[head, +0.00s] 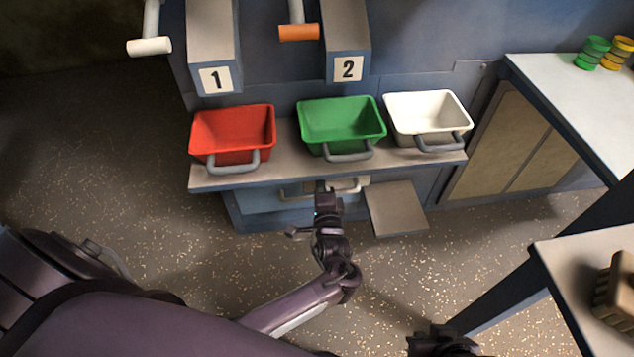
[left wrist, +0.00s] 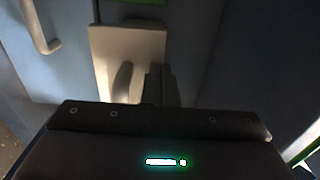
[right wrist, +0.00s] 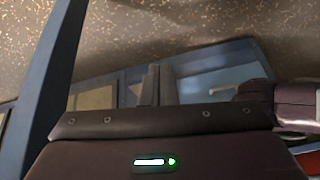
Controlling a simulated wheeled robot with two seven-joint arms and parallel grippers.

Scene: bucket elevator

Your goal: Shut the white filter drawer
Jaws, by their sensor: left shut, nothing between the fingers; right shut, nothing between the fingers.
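The white filter drawer (head: 363,181) shows as a small pale front with a pale handle, low under the bench edge. My left arm partly covers it, and I cannot tell how far out it stands. My left gripper (head: 321,186) is shut and empty, just left of that front. In the left wrist view a pale panel (left wrist: 112,45), which looks like the drawer front, lies close ahead of the fingers with a shadow on it; contact is unclear. My right gripper (head: 442,340) is shut and empty, low in the head view, well away from the drawer.
A blue front with a handle (head: 295,193) is left of the drawer, and a flat grey plate (head: 397,208) sticks out to its right. Red (head: 232,130), green (head: 341,122) and white (head: 427,115) bins stand on the bench above. A side table (head: 575,262) is at right.

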